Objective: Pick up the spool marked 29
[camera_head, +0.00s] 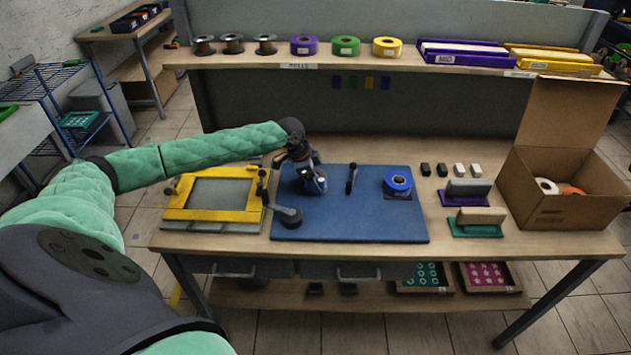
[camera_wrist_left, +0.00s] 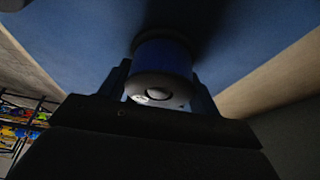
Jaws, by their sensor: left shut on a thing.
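My left gripper (camera_head: 310,178) is above the left half of the blue mat (camera_head: 350,225). In the left wrist view its two fingers (camera_wrist_left: 160,88) are shut on the sides of a dark blue spool (camera_wrist_left: 165,58) with a pale end face. The head view shows this spool as a blue and white piece (camera_head: 320,183) at the gripper, partly hidden by it. I cannot tell whether it touches the mat. Another blue spool (camera_head: 397,184) sits on a dark square at the mat's right. I cannot read a number 29 on either spool. My right gripper is not in view.
A yellow frame (camera_head: 175,214) lies left of the mat. A small dark upright tool (camera_head: 351,178) stands between the spools. Stamps (camera_head: 468,188) and an open cardboard box (camera_head: 555,209) are at the right. The shelf (camera_head: 365,62) holds several spools. The mat's front is mostly clear.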

